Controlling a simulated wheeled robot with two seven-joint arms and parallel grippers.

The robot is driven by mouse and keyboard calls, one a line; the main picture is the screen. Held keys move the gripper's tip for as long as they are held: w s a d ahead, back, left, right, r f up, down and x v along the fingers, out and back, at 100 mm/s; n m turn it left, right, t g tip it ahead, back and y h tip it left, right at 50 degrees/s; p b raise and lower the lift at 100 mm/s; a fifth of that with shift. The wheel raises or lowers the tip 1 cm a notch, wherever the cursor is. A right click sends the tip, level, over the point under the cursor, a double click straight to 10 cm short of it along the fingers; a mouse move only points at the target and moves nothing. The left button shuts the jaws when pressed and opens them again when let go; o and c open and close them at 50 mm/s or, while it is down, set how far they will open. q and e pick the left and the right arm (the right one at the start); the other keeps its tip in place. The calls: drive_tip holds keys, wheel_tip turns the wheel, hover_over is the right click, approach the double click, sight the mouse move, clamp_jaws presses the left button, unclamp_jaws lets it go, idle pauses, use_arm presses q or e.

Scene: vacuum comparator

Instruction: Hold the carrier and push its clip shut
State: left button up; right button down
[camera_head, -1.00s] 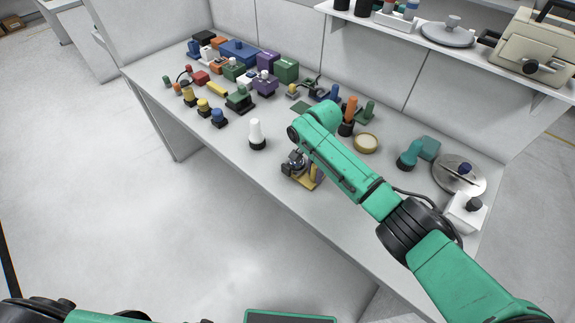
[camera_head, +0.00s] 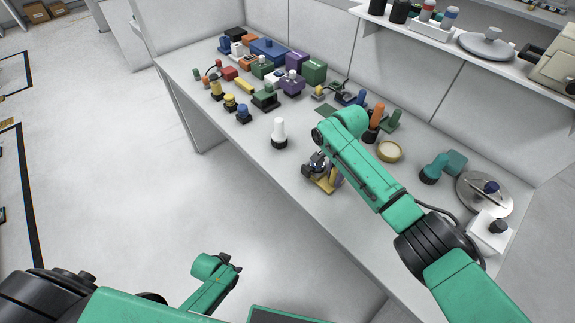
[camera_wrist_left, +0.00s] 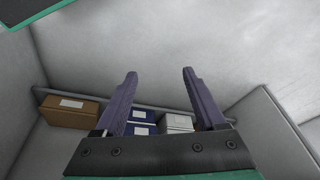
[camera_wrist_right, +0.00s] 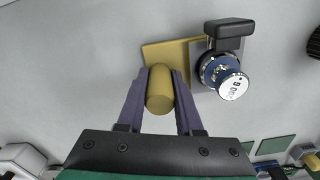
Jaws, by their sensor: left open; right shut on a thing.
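The carrier shows in the head view as a gold base (camera_head: 322,187) on the table, partly hidden by my right arm. In the right wrist view its gold plate (camera_wrist_right: 165,49) bears an upright gold post (camera_wrist_right: 160,92) and a silver bracket with a black block (camera_wrist_right: 229,29). A round blue and silver part with a white face (camera_wrist_right: 234,86) sits by the block. I cannot tell which part is the clip or whether it is shut. My right gripper (camera_wrist_right: 160,74) is shut on the post. My left gripper (camera_wrist_left: 160,76) is open and empty, off the table's front side.
A white-topped knob (camera_head: 280,132) stands left of the carrier. Coloured blocks (camera_head: 268,50) crowd the table's far left. A round tan dish (camera_head: 389,151), a teal part (camera_head: 434,170) and a metal disc (camera_head: 484,196) lie to the right. Boxes (camera_wrist_left: 70,111) show beyond my left fingers.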

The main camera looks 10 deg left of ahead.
use_arm(q)
drive_tip(key=w+d+r+t+h, duration=0.1)
drive_tip(key=w+d+r+t, duration=0.15)
drive_tip(key=w+r, duration=1.2)
wheel_tip(320, 180, up, 25)
drive_tip(key=m+t+h, duration=0.1)
drive_tip(key=m+h, duration=0.3)
drive_tip(key=m, duration=0.1)
hover_over(305, 169)
drive_tip(key=s+a, duration=0.5)
drive_tip(key=s, duration=0.1)
drive_tip(key=x, duration=1.1)
drive_tip(key=shift+w+d, duration=0.3)
drive_tip(key=shift+d, duration=0.1)
